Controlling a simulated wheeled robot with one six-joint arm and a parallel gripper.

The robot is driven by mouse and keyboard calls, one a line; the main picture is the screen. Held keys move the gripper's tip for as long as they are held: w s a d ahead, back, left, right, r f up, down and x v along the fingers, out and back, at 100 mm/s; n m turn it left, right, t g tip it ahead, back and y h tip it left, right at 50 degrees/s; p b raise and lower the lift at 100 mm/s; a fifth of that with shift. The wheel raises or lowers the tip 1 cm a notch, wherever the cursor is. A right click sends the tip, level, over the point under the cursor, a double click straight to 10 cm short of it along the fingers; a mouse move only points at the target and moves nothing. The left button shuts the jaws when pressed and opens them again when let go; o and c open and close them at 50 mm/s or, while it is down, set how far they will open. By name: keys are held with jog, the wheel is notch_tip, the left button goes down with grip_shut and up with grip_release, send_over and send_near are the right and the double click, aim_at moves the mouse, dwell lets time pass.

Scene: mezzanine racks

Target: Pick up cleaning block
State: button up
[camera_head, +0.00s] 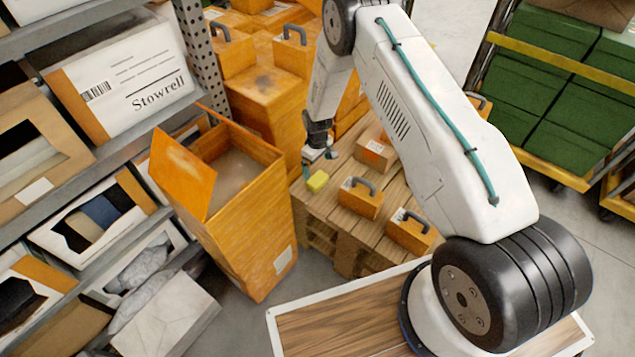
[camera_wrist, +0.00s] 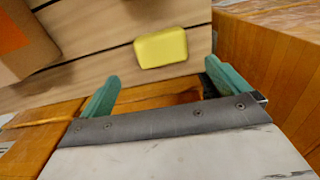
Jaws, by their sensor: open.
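The cleaning block is a small yellow block (camera_head: 317,181) with rounded edges. It lies on the wooden pallet (camera_head: 330,218), close to the pallet's left edge. In the wrist view the yellow block (camera_wrist: 161,47) lies flat on the planks, beyond the fingertips and roughly centred between them. My gripper (camera_head: 318,160) is above the block in the head view, pointing down. In the wrist view my gripper (camera_wrist: 158,84) has its two green fingers spread wide with nothing between them. The fingers do not touch the block.
An open orange bin (camera_head: 240,220) stands left of the pallet. Shelving with boxes (camera_head: 120,75) is at left. Green crates (camera_head: 555,90) stand at right.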

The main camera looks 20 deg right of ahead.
aim_at(318, 178)
jog(key=f, duration=0.9)
jog(key=shift+s+f, duration=0.1)
jog(key=shift+s, duration=0.1)
jog(key=c, duration=1)
